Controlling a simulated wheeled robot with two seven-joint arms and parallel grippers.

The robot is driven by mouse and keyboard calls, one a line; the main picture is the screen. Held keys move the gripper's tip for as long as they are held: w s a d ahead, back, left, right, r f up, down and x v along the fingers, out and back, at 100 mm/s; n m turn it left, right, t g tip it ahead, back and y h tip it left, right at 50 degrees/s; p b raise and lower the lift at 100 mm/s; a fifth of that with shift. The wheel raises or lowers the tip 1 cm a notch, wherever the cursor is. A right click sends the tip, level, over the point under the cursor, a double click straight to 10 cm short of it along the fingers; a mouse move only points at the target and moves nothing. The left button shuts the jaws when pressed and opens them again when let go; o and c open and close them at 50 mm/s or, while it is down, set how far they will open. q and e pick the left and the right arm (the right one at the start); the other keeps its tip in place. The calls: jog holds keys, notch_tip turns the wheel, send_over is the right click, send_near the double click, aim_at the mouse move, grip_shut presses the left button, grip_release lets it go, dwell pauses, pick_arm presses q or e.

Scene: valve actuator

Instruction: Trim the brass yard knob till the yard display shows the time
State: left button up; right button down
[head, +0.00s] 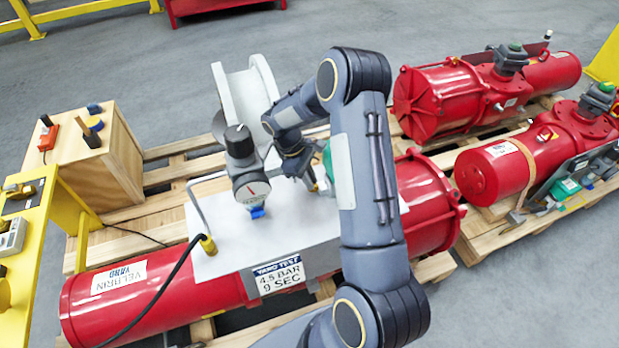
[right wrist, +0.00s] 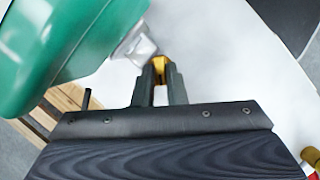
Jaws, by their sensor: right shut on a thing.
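The brass knob (right wrist: 161,70) sits between the fingertips of my right gripper (right wrist: 160,84) in the right wrist view. It is next to a silver fitting on a green rounded body (right wrist: 65,45). My right gripper is shut on the knob; the fingers hide much of it. In the head view my right gripper (head: 308,180) reaches down over the white plate on the red actuator, beside the gauge (head: 252,190). A white device with a small display (head: 12,238) is cut off at the left edge; its reading is too small to tell. My left gripper is not in view.
A sign (head: 279,276) reads "YARD TEST 4.5 BAR 9 SEC". A grey regulator (head: 239,145) stands above the gauge. A bent metal handle and a black hose (head: 165,290) lie left of it. More red actuators (head: 445,100) rest on pallets at right. A wooden box (head: 90,160) stands at left.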

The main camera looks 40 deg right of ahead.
jog(key=shift+n+h, duration=0.3)
jog(key=shift+n, duration=0.4)
jog(key=c, duration=1.5)
grip_release()
jog(key=shift+o, duration=0.2)
jog(key=shift+r, duration=0.1)
jog(key=b+v, duration=0.1)
jog(key=v, duration=0.6)
jog(key=shift+r, duration=0.35)
jog(key=shift+a, duration=0.1)
